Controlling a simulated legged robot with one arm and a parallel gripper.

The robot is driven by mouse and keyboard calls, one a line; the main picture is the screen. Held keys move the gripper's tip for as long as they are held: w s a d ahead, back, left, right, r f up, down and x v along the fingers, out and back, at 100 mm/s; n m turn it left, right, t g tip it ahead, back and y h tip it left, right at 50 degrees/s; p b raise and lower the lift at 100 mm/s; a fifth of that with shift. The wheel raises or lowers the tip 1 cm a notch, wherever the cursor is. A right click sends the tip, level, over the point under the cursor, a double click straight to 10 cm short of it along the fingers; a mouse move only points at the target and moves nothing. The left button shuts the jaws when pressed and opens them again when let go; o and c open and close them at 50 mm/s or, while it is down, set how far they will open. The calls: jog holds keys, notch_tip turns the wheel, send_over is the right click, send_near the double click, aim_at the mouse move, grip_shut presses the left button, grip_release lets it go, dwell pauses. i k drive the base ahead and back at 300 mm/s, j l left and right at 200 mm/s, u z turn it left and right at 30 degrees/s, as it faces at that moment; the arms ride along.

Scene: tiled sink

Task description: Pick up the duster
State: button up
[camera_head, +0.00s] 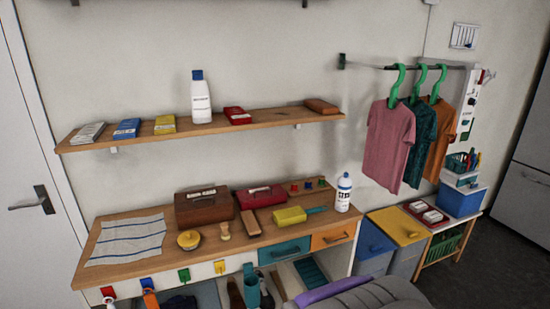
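My gripper does not show in this view.
A red case (260,196) and a brown box (203,208) stand behind. A white bottle (343,193) stands right of the duster. A wall shelf (85,140) runs above. Drawers (284,251) sit below. Shirts (388,140) hang at right. The counter's left holds a striped cloth (127,240).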

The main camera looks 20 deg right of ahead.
aim_at(288, 217)
jog(key=i+z, duration=0.15)
jog(key=z, duration=0.25)
jog(key=i+z, duration=0.1)
jog(key=z, duration=0.25)
jog(key=i+j+z, duration=0.2)
jog(key=i+j, duration=0.2)
jog(key=i, duration=0.2)
jog(key=i+j+z, duration=0.25)
jog(key=i+j, duration=0.25)
jog(key=i, duration=0.1)
